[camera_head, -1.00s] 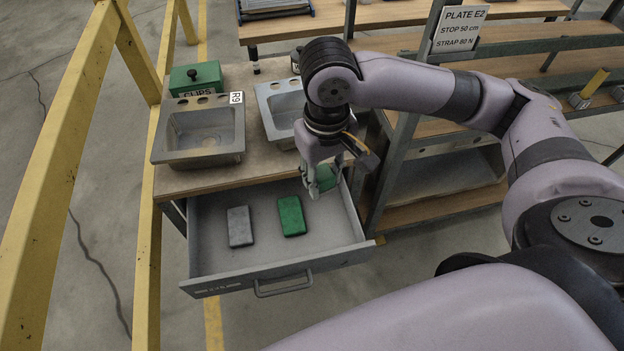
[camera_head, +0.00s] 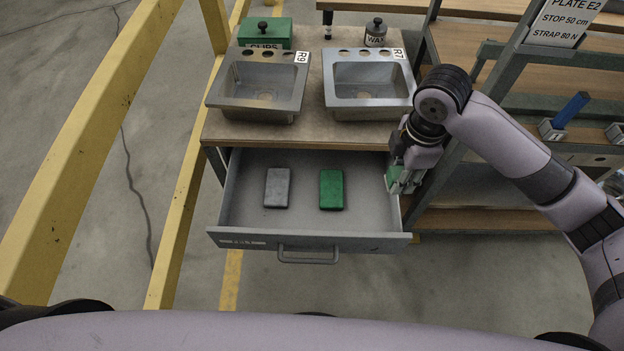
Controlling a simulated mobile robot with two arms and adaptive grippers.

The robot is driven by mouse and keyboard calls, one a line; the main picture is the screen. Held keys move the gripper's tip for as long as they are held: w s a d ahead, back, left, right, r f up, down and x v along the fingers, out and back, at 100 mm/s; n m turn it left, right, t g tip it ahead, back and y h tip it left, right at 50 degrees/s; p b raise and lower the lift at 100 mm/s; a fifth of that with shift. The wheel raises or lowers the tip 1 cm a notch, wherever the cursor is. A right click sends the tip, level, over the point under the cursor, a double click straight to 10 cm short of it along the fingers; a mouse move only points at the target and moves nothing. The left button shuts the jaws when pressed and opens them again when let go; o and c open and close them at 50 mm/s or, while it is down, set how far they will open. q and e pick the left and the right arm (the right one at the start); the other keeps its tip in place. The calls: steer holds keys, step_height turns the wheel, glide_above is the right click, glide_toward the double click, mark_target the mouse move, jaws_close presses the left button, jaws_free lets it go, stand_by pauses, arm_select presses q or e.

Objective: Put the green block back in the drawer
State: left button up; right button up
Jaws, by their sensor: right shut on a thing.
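My right gripper (camera_head: 401,184) is shut on a pale green block (camera_head: 393,176), which is partly hidden by the fingers. It holds the block at the right side wall of the open grey drawer (camera_head: 235,215); I cannot tell its exact height over the wall. Inside the drawer, a darker green block (camera_head: 331,189) lies flat near the middle. A grey block (camera_head: 277,187) lies flat to its left, apart from it. My left gripper is not in view.
Above the drawer, a worktop (camera_head: 313,125) bears two metal sinks, R9 (camera_head: 258,80) and R7 (camera_head: 368,81). A green CLIPS box (camera_head: 265,34) and a WAX jar (camera_head: 375,33) stand behind. Shelving with a post (camera_head: 478,125) stands close right of my gripper. Yellow rails (camera_head: 185,180) run left.

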mark_target(372, 225)
steer(key=f+n, duration=0.2)
steer(key=n, duration=0.1)
steer(key=w+a+f+n+b, duration=0.1)
steer(key=n, duration=0.1)
steer(key=shift+f, duration=0.4)
step_height(372, 225, down, 21)
steer(key=n, duration=0.2)
steer(key=shift+w+a+f+n, duration=0.1)
steer(key=shift+w+f+n, duration=0.05)
steer(key=shift+n, duration=0.25)
steer(key=shift+f, duration=0.2)
steer(key=o, duration=1.2)
step_height(372, 225, up, 12)
steer(key=shift+r, duration=0.2)
